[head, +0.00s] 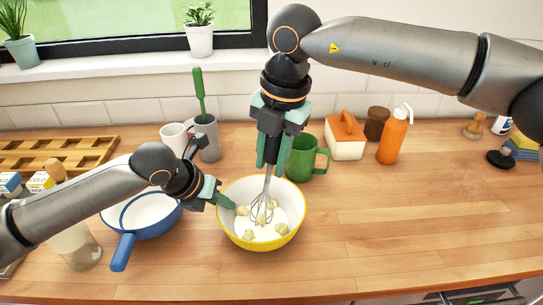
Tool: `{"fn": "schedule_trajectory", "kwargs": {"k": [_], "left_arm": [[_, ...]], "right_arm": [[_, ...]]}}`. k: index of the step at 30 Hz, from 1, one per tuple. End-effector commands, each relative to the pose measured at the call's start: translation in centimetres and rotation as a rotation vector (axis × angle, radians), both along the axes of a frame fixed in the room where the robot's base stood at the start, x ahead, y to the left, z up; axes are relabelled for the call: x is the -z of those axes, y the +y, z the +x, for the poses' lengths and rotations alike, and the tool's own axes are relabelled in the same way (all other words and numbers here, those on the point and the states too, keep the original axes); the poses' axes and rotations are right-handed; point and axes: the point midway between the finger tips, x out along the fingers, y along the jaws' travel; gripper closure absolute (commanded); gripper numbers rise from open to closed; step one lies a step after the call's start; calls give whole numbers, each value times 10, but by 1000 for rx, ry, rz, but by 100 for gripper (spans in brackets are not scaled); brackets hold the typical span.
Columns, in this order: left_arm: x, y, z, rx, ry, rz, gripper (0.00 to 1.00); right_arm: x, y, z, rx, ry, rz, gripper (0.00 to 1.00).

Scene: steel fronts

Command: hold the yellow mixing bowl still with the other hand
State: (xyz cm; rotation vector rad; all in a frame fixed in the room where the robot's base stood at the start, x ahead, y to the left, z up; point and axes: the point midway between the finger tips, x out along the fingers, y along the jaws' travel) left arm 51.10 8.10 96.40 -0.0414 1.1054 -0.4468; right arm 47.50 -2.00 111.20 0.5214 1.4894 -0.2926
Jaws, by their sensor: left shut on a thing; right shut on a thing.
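The yellow mixing bowl (288,236) stands upright on the wooden counter, white inside, with several pale lumps in it. My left gripper (226,202) is shut on the bowl's left rim. My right gripper (269,160) points down above the bowl and is shut on a whisk (262,203). The whisk's wire end is down inside the bowl among the lumps. Its handle is mostly hidden between the fingers.
A blue pan (123,252) sits left of the bowl, partly under my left arm. A green mug (301,160) stands close behind the bowl. An orange bottle (392,138) and an orange-lidded box (345,142) stand further right. The counter (420,215) right of the bowl is clear.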

Motion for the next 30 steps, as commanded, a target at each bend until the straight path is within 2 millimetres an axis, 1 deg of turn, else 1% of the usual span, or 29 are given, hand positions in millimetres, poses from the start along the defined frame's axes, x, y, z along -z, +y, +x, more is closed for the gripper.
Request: {"fn": "schedule_trajectory", "kwargs": {"k": [1, 21, 30], "left_arm": [[6, 1, -3, 4, 14, 8, 100], [6, 1, -3, 3, 13, 9, 100], [6, 1, -3, 3, 13, 9, 100]], "right_arm": [[1, 0, 0, 0, 0, 0, 100], [12, 0, 0, 0, 1, 0, 100], [12, 0, 0, 0, 0, 0, 100]]}}
